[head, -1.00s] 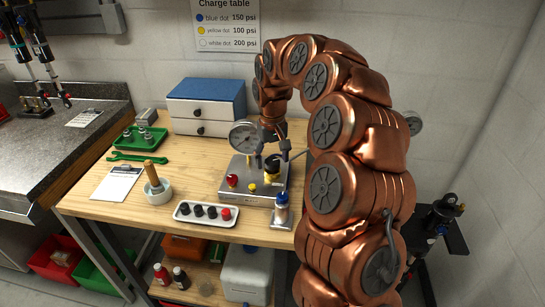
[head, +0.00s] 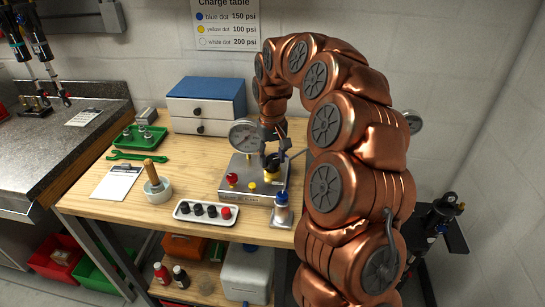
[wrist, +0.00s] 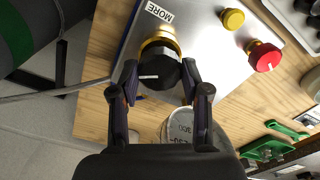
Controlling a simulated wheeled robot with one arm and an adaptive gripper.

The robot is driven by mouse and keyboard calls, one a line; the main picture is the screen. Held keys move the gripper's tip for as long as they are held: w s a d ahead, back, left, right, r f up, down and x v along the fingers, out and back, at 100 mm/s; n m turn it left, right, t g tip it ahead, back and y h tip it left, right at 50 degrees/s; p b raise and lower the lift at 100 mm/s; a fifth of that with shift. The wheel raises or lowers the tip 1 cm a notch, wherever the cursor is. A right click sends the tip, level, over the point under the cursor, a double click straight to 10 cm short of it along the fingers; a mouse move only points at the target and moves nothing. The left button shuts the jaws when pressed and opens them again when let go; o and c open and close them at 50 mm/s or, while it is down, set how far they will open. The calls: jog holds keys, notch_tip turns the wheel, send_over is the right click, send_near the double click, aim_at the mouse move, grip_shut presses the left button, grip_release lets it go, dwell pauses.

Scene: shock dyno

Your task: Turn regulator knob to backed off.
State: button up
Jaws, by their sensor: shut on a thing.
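The regulator knob (wrist: 160,72) is black with a white pointer line and sits on a brass-coloured base on the grey metal panel (wrist: 205,20). A "MORE" label (wrist: 160,11) is beside it on the panel. In the wrist view my gripper (wrist: 158,82) has one finger on each side of the knob and is shut on it. The pointer line runs roughly sideways in that view. In the head view my gripper (head: 271,158) comes down from above onto the knob, and its fingers hide most of it; the yellow-brass base (head: 271,174) shows below.
A pressure gauge (head: 244,136) stands at the panel's back left, close to my gripper. A red knob (head: 232,179) and a yellow button (head: 252,188) are on the panel. A blue-topped bottle (head: 282,207) stands front right. A white tray of caps (head: 190,219) lies in front.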

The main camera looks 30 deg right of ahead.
aim_at(272, 159)
jog(key=n+b, duration=0.1)
jog(key=n, duration=0.4)
jog(key=shift+f+n+b, duration=0.1)
jog(key=shift+n+b, duration=0.2)
jog(key=shift+n, duration=0.1)
jog(key=n, duration=0.5)
jog(key=shift+n, duration=0.3)
dwell(0.3)
jog(key=o, duration=1.1)
jog(key=shift+o, duration=0.2)
jog(key=shift+r, duration=0.2)
notch_tip(272, 159, up, 12)
